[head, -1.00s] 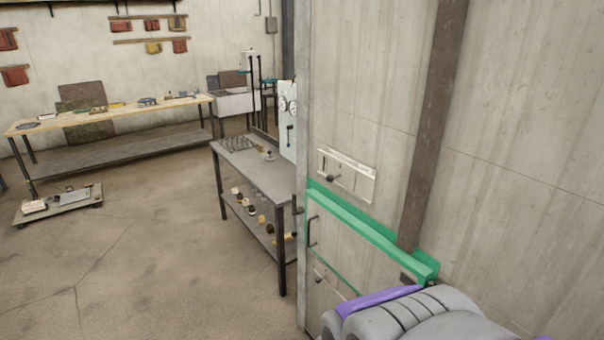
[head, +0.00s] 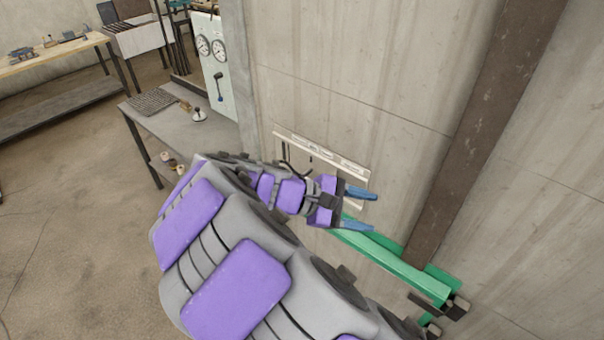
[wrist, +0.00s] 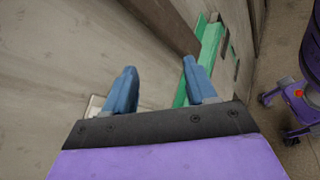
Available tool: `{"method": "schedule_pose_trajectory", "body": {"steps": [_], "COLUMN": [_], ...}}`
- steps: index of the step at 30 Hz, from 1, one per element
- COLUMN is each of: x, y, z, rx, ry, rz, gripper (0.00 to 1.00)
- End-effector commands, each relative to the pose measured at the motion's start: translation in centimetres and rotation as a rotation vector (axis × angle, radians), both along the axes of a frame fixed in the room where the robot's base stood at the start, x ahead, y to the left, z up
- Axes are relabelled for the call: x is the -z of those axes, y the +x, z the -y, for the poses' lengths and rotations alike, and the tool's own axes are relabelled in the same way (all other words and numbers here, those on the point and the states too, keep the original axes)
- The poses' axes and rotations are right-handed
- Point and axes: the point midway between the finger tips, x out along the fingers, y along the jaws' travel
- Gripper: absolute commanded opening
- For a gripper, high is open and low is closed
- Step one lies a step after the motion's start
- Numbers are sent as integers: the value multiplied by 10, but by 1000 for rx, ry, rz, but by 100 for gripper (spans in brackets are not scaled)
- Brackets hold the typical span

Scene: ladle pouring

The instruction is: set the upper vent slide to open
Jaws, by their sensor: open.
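The vent slide plate (head: 325,149) is a pale slotted strip on the concrete wall, just above the green rail. My arm and gripper hide its lower part, and I cannot make out its knob. A corner of a pale plate (wrist: 96,104) shows left of my fingers in the wrist view. My gripper (head: 373,212) is open and empty, its two blue fingers apart, in front of the plate's right end and the green rail. In the wrist view my gripper (wrist: 160,68) has bare wall between its fingers.
The green rail (head: 390,262) runs below the plate, close to my lower finger, with a brown post (head: 480,130) rising from it. A metal bench (head: 165,130) and a gauge panel (head: 213,60) stand to the left. The wall above is clear.

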Motion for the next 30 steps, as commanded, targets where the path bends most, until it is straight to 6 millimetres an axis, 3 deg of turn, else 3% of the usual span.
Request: {"method": "schedule_pose_trajectory", "body": {"steps": [1,6,12,15,18,22,30], "x": [2,15,39,49,55,57,59], "y": [13,42,44,39,35,37,65], "z": [-26,-113,-202,-229,-244,-248,-218], "rx": [-78,-325,-564,-639,-680,-697,-691], "ry": [-60,-246,-407,-454,-483,-495,-499], "rz": [-28,-101,-159,-175,-183,-186,-189], "gripper": [56,56,56,56,56,56,56]}}
